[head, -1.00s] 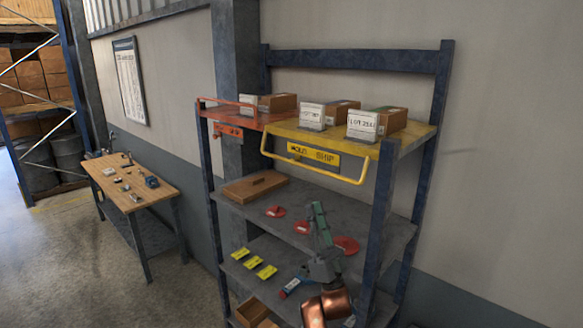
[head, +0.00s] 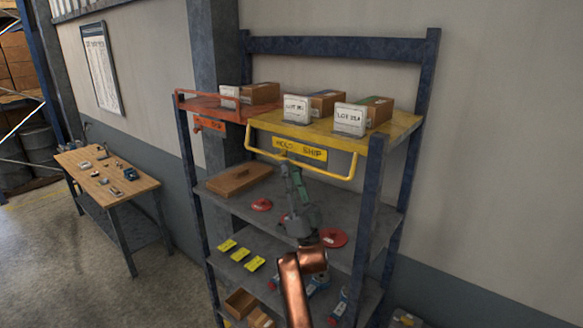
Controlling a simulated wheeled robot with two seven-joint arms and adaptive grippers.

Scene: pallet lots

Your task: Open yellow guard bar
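The yellow guard bar (head: 318,177) runs along the front of the yellow section (head: 385,143) of the top shelf, below its edge and in front of the "HOLD SHIP" sign (head: 300,148). My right gripper (head: 287,164) is raised just below the bar, left of its middle, with its tips near the sign. I cannot tell whether it touches the bar or whether its fingers are apart. My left gripper is not in view.
Boxes with lot cards (head: 297,108) stand on the top shelf. An orange section with its own bar (head: 208,102) adjoins at left. A blue post (head: 367,215) stands right of my arm.

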